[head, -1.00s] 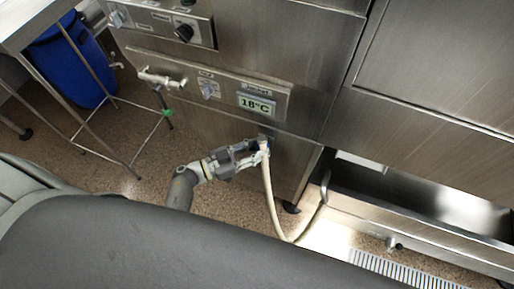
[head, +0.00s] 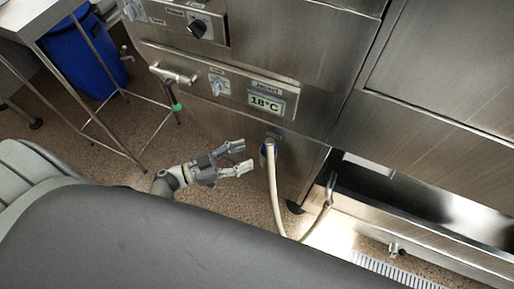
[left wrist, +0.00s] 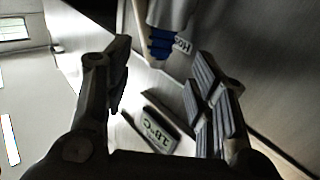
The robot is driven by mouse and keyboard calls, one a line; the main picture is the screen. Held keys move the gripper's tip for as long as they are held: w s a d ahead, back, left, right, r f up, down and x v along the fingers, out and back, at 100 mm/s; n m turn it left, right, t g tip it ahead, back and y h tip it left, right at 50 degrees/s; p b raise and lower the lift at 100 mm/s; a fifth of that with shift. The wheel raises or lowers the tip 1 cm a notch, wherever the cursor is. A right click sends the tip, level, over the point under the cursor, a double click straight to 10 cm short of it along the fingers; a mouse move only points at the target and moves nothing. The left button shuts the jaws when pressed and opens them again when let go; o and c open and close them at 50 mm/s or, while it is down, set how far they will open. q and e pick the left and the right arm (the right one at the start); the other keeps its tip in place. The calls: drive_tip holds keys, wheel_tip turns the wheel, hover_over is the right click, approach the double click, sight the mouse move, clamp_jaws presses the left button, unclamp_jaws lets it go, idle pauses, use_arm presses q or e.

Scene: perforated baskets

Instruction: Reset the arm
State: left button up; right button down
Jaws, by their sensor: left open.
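My left gripper (head: 243,158) is open and empty in the head view. It is just left of a cream hose (head: 273,190) plugged into the front of a steel machine, with a gap between them. The hose's blue-and-grey connector (head: 268,149) sits at the machine's socket. In the left wrist view, my two open fingers (left wrist: 160,85) frame the view on both sides. The blue connector (left wrist: 163,43) shows beyond them, and the display panel (left wrist: 152,128) shows between them. My right gripper does not show.
The steel machine (head: 300,50) has a knob (head: 198,28), a tap (head: 173,75) and a display reading 18°C (head: 266,103). A blue barrel (head: 85,60) stands under a steel table at the left. An open steel trough (head: 420,200) is at the right.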

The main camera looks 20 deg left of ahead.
use_arm(q)
drive_tip(key=shift+v, duration=2.3)
wheel_tip(320, 180, down, 20)
drive_tip(key=s+a+n+y, duration=0.2)
drive_tip(key=a+n+y, duration=0.1)
drive_tip(key=n+y, duration=0.65)
drive_tip(key=s+d+f+m+g+y, duration=0.1)
drive_tip(key=s+f+g, duration=0.4)
drive_tip(key=s, duration=0.8)
drive_tip(key=s+d+f+m+g+y, duration=0.1)
drive_tip(key=s+f+g+y, duration=0.2)
drive_tip(key=s+f+g, duration=0.3)
drive_tip(key=s+f+p, duration=0.1)
drive_tip(key=s+f, duration=0.4)
drive_tip(key=s, duration=0.2)
drive_tip(key=shift+d+m, duration=0.35)
drive_tip(key=shift+s, duration=0.1)
